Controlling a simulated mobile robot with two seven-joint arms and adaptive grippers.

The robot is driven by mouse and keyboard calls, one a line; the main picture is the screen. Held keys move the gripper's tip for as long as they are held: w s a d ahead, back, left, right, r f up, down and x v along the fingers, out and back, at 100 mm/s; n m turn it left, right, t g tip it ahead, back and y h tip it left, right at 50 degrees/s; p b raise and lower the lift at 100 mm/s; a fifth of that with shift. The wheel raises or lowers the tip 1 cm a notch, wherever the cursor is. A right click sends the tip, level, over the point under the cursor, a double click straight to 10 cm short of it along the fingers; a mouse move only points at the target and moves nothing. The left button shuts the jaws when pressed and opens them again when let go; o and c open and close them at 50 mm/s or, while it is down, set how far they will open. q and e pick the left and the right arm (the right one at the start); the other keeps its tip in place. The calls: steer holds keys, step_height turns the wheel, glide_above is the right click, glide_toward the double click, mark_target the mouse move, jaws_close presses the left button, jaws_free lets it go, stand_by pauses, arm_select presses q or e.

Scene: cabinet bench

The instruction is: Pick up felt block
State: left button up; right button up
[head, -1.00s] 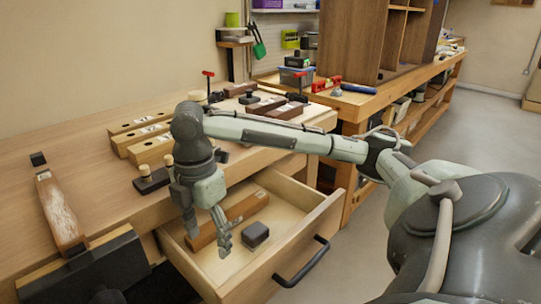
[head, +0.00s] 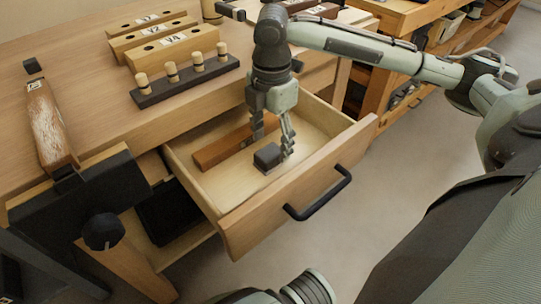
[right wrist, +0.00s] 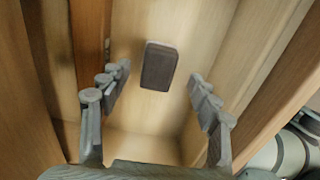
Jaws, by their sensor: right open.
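The felt block (head: 267,157), a small dark grey block with a lighter underside, lies on the floor of the open drawer. My right gripper (head: 273,145) points down into the drawer with its fingers open, just above and around the block in the head view. In the right wrist view the felt block (right wrist: 158,66) shows between the two open fingers, beyond their tips, and nothing is held. My left gripper is not in view.
A long brown wooden bar (head: 222,149) lies in the drawer beside the block. The drawer front (head: 300,190) has a black handle (head: 320,196). The bench above holds wooden blocks (head: 172,47) and a dark peg rack (head: 187,82).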

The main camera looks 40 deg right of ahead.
mark_target(271, 151)
step_height(271, 151, down, 3)
steer(key=shift+f, duration=0.4)
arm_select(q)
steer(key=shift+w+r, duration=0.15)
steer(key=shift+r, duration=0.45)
arm_select(e)
steer(key=shift+c, duration=0.6)
steer(key=c, duration=1.1)
steer(key=shift+c, duration=0.2)
steer(key=shift+w+r, duration=0.1)
